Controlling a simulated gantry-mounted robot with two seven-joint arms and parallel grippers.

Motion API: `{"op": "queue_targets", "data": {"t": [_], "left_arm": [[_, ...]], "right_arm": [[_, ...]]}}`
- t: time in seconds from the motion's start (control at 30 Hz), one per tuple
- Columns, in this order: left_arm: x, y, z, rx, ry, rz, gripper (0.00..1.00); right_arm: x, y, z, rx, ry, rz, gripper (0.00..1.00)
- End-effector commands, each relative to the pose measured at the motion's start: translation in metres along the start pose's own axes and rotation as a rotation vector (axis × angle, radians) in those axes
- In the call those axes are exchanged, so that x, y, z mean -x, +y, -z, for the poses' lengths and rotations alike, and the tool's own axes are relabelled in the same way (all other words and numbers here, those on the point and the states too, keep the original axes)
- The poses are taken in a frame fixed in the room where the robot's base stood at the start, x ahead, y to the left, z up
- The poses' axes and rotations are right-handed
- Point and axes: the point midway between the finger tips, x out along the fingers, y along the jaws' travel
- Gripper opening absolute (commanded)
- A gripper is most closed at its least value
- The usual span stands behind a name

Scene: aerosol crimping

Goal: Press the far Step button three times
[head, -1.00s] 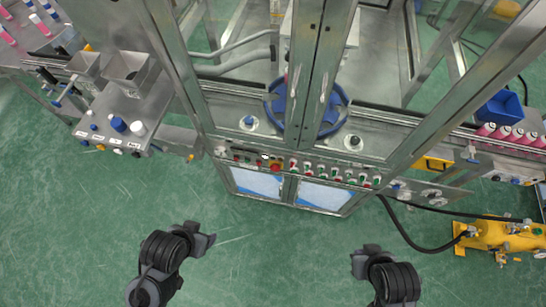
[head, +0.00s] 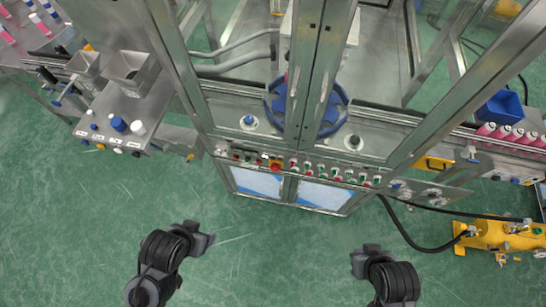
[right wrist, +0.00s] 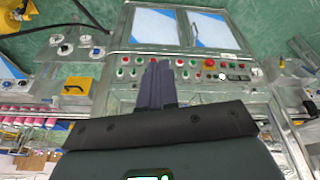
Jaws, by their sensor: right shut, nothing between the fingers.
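The control panel (head: 290,166) runs along the front edge of the crimping machine, with a row of red and green buttons. It also shows in the right wrist view (right wrist: 150,73). Its labels are too small to read, so I cannot tell which button is the far Step button. My right gripper (head: 362,262) is below and apart from the panel in the head view. In the right wrist view its fingers (right wrist: 157,84) are shut and empty, overlapping part of the button row. My left gripper (head: 203,239) hangs over the floor, left of the panel; its jaw opening is unclear.
A red knob (head: 275,166) sits mid-panel. Metal frame posts (head: 310,80) rise above the machine around a blue wheel (head: 333,108). A side bench (head: 115,110) stands left. A yellow tank (head: 500,236) with a black hose lies right. The green floor before the panel is clear.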

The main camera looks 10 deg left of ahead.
Motion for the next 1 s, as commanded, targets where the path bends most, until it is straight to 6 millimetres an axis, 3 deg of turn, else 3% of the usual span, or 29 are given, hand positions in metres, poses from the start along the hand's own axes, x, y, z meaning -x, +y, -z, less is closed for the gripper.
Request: {"op": "queue_targets", "data": {"t": [0.73,1.0], "left_arm": [[0.0,0.003,0.001,0.013,0.002,-0.01,0.65],[0.0,0.002,0.0,0.007,0.001,-0.005,0.65]], "right_arm": [[0.0,0.0,0.0,0.0,0.001,0.0,0.0],[0.001,0.0,0.015,-0.017,0.077,0.0,0.0]]}}
